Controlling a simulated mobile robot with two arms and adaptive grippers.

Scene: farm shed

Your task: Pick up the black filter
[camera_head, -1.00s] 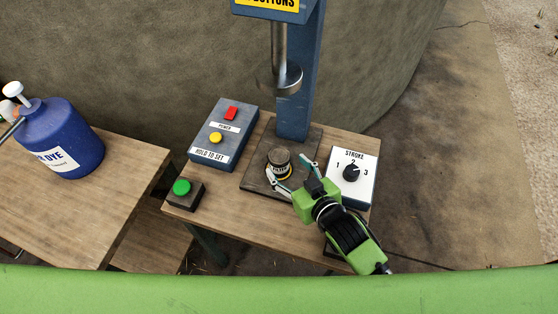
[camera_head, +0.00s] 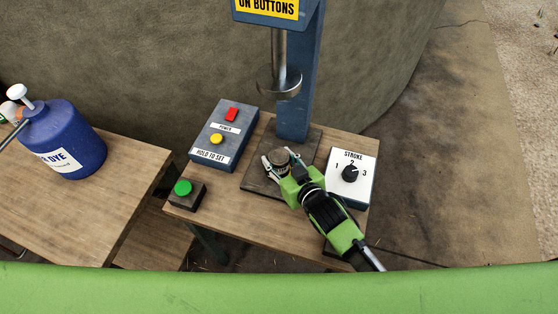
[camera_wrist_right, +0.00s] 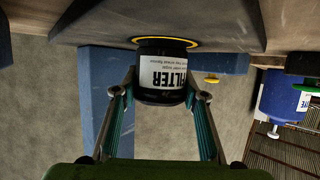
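The black filter (camera_head: 282,157) is a small dark can with a white label reading FILTER. It stands on the dark press plate (camera_head: 256,180), under the raised press head. In the right wrist view the filter (camera_wrist_right: 162,78) appears upside down between the two fingers. My right gripper (camera_head: 284,160) has one finger on each side of it; the same gripper (camera_wrist_right: 162,88) fills the lower part of the wrist view. The fingertips lie close to the filter's sides, and I cannot tell whether they press on it. My left gripper is out of view.
The press ram (camera_head: 279,84) hangs above the filter, with the blue column (camera_head: 297,110) behind. A blue power box (camera_head: 223,135), green button box (camera_head: 186,196) and white stroke dial box (camera_head: 352,178) stand around. A blue dye jug (camera_head: 62,140) is on the left table.

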